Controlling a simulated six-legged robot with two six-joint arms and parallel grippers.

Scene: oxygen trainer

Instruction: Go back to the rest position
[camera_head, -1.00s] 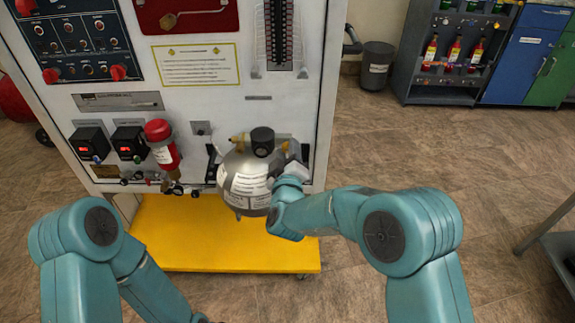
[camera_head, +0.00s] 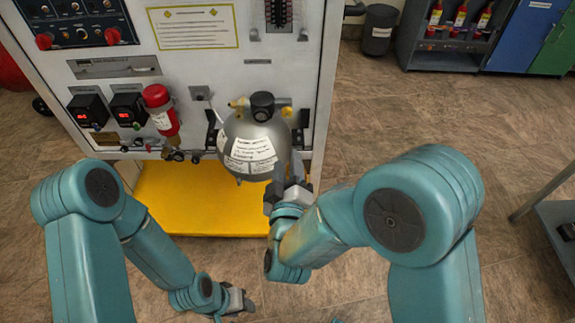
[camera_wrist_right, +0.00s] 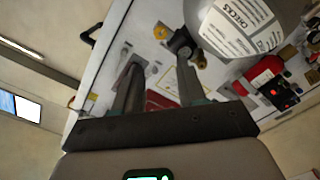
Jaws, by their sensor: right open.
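My right gripper (camera_head: 289,190) is open, just below and to the right of the silver tank (camera_head: 252,147) on the white panel. In the right wrist view its two fingers (camera_wrist_right: 160,85) are spread with nothing between them. The tank (camera_wrist_right: 240,25) with its printed label shows at the upper right there, beside the fingers. I cannot tell whether a finger touches it. My left gripper (camera_head: 240,303) is low in the head view, over the floor in front of the yellow base; its jaws are too small to judge.
The white panel (camera_head: 200,70) carries a red cylinder (camera_head: 161,112), two small black gauge boxes and a dark valve knob (camera_head: 262,104). A yellow base (camera_head: 190,205) juts out below. A grey table (camera_head: 560,215) stands at the right. The brown floor between is clear.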

